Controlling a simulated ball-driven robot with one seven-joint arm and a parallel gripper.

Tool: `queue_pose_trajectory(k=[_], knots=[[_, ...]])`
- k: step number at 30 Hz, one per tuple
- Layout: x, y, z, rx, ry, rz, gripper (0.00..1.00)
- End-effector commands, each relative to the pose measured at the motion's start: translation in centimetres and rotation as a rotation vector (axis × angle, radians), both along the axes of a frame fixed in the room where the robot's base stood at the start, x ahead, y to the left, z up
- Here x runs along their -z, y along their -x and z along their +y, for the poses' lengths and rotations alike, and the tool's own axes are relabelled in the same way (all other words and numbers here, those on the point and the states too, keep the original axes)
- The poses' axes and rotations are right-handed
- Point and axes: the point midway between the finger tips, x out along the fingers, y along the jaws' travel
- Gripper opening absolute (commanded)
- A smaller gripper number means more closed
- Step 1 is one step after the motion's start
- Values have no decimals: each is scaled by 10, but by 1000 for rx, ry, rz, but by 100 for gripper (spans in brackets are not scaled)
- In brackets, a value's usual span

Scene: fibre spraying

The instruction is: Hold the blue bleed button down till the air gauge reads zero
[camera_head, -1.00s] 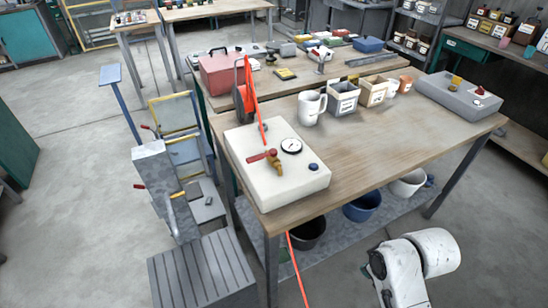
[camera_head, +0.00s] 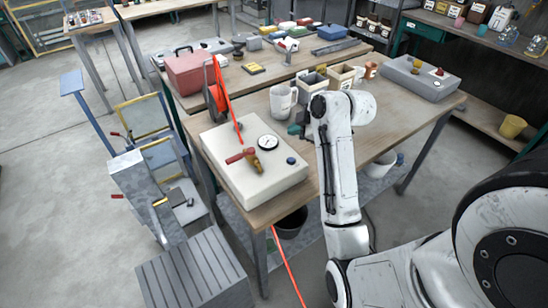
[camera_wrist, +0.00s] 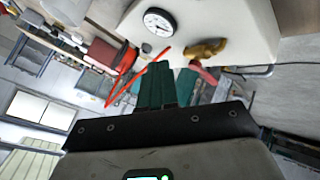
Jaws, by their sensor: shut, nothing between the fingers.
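The white air box (camera_head: 235,175) sits on the near left corner of the wooden table. On its top are the round air gauge (camera_head: 268,142), a brass valve with a red lever (camera_head: 242,156) and the blue bleed button (camera_head: 291,160). The gauge (camera_wrist: 160,22) and box (camera_wrist: 235,20) show there; I cannot see the button. The needle's reading is too small to tell.
A white mug (camera_head: 282,101) stands behind my gripper, with open bins (camera_head: 341,77) beyond. A red hose (camera_head: 228,100) rises behind the box. A grey case (camera_head: 420,78) lies at the table's far right. The bare tabletop (camera_head: 395,115) is clear.

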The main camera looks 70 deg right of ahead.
Motion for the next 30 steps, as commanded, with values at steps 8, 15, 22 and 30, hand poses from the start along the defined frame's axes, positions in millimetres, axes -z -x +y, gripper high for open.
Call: queue_pose_trajectory(k=[8, 15, 22, 30], knots=[[-1, 0, -2, -1, 5, -2, 0], [3, 0, -1, -1, 3, -1, 0], [22, 1, -1, -1, 2, 0, 0], [59, 0, -1, 0, 3, -2, 0]])
